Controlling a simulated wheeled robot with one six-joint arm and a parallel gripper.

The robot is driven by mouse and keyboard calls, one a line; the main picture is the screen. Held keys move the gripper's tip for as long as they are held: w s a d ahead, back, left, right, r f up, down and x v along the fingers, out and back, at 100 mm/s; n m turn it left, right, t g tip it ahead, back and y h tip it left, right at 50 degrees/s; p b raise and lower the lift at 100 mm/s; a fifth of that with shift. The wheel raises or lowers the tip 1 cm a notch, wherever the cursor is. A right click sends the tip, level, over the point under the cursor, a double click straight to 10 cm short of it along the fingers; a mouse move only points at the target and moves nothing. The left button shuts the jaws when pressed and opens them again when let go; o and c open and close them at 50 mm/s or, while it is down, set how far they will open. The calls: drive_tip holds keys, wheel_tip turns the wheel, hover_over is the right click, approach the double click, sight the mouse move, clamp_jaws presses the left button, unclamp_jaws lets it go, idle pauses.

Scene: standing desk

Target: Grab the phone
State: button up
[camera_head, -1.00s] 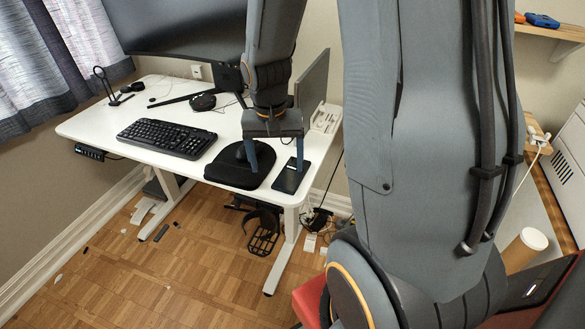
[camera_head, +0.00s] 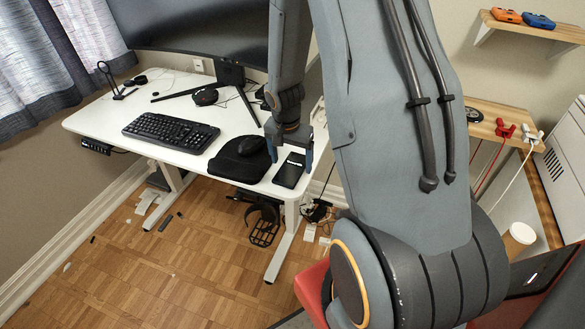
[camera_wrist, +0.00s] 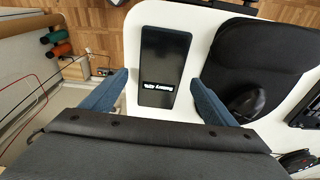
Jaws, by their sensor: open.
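The phone (camera_head: 289,171) is a flat black slab lying on the white desk (camera_head: 198,173) near its right front corner. In the wrist view the phone (camera_wrist: 163,68) lies face up, with small white text on its screen. My gripper (camera_head: 290,156) is over the desk at the phone. In the wrist view its two blue fingers show apart, one on each side of the phone's near end, and my gripper (camera_wrist: 160,88) is open and empty. I cannot tell the exact height of the fingertips above the desk.
A black mouse pad (camera_head: 236,161) with a mouse (camera_head: 251,146) lies close left of the phone. A keyboard (camera_head: 171,131) is farther left. A monitor (camera_head: 200,30) stands at the back. The desk's edge is close to the phone.

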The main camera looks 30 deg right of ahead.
drive_tip(key=shift+w+d+f, duration=0.15)
drive_tip(key=shift+f, duration=0.65)
drive_tip(key=c, duration=1.3)
drive_tip(key=shift+r, duration=0.1)
